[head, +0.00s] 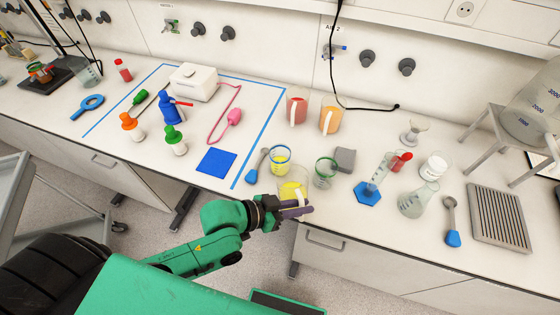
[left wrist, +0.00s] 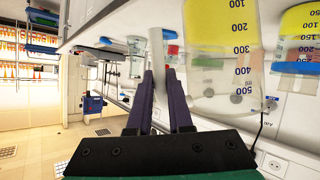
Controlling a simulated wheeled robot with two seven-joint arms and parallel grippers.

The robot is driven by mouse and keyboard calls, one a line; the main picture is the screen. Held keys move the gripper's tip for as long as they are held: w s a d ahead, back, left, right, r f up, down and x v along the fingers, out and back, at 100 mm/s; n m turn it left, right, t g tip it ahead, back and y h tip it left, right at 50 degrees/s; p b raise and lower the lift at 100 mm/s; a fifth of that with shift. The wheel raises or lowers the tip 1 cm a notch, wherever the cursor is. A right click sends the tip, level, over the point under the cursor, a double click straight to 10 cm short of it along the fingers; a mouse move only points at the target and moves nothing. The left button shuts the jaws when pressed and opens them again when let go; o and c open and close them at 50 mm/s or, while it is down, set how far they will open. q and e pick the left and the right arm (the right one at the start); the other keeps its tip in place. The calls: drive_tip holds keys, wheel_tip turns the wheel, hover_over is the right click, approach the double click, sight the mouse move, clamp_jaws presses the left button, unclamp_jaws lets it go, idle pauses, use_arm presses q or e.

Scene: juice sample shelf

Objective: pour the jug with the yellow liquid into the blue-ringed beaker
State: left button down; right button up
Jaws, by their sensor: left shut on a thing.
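The jug with yellow liquid (head: 293,190) is near the front edge of the bench, roughly upright, with a layer of yellow at its bottom. My left gripper (head: 298,210) is shut on its pale handle (left wrist: 156,58); the jug's marked wall (left wrist: 228,65) fills the upper right of the upside-down left wrist view. The blue-ringed beaker (head: 280,160) stands just behind the jug, upright, with yellow liquid in its lower part. Its blue ring (left wrist: 297,67) also shows at the right of the left wrist view. I cannot tell whether jug and beaker touch. My right gripper is not in view.
A green-ringed beaker (head: 325,173) and a grey block (head: 345,159) stand right of the jug. A blue-capped spoon (head: 253,174) lies left of the beaker. Red (head: 297,109) and orange (head: 330,119) jugs stand behind. A glass cylinder (head: 380,170) and flask (head: 414,198) are further right.

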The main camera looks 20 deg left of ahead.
sight(303, 220)
use_arm(q)
drive_tip(key=s+f, duration=0.1)
drive_tip(key=s+d+f+m+t+b, duration=0.1)
drive_tip(key=f, duration=0.1)
drive_tip(key=shift+d+m+y, duration=0.1)
drive_tip(key=shift+m+y, duration=0.2)
drive_tip(key=shift+t, duration=0.3)
drive_tip(key=s+d+r, duration=0.1)
drive_tip(key=s+d+r+p, duration=0.1)
drive_tip(key=s+r, duration=0.1)
drive_tip(key=shift+s+r, duration=0.15)
drive_tip(key=shift+s, duration=0.1)
drive_tip(key=shift+w, duration=0.15)
idle(2.3)
